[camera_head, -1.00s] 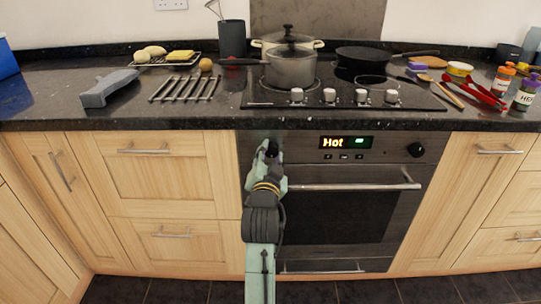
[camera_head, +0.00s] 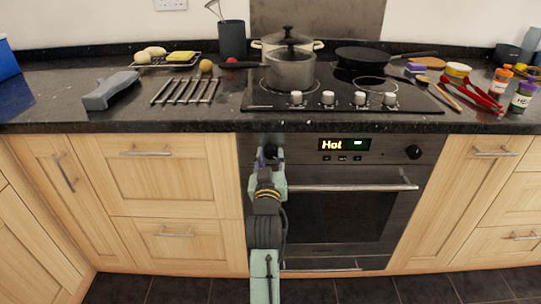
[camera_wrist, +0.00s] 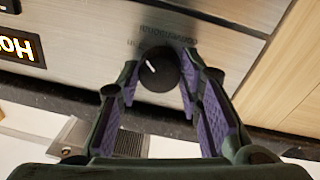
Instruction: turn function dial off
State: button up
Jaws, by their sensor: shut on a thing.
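The function dial (camera_wrist: 157,70) is a round black knob at the left of the oven's control panel. In the wrist view, which is upside down, its white pointer mark lies toward the knob's upper left. My gripper (camera_wrist: 160,82) has its purple-padded fingers on either side of the dial, shut on it. In the head view my gripper (camera_head: 268,158) is at the panel's left end and covers part of the dial (camera_head: 271,152). The oven display (camera_head: 344,144) reads "Hot" with a green mark beside it.
A second black knob (camera_head: 413,152) is at the panel's right. The oven door handle (camera_head: 345,187) sticks out below the panel. The granite worktop edge (camera_head: 190,126) overhangs above. A saucepan (camera_head: 290,70) and a frying pan (camera_head: 368,57) stand on the hob.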

jog(key=n+p, duration=0.1)
jog(key=n, duration=0.6)
jog(key=shift+y, duration=0.3)
jog(key=n+y, duration=0.1)
jog(key=n, duration=0.5)
jog(key=shift+d+f+n, duration=0.1)
jog(key=shift+d+n, duration=0.05)
jog(key=shift+n, duration=0.25)
jog(key=n+b, duration=0.2)
jog(key=n, duration=0.1)
jog(key=shift+n, duration=0.4)
jog(key=n+b, duration=0.2)
jog(key=n, duration=0.1)
jog(key=shift+n+y, duration=0.3)
jog(key=shift+n, duration=0.1)
jog(key=n+b, duration=0.2)
jog(key=n, duration=0.2)
jog(key=shift+n+g+b, duration=0.3)
jog(key=shift+n+b, duration=0.45)
jog(key=shift+n, duration=0.55)
jog(key=shift+r, duration=0.2)
jog(key=o, duration=1.2)
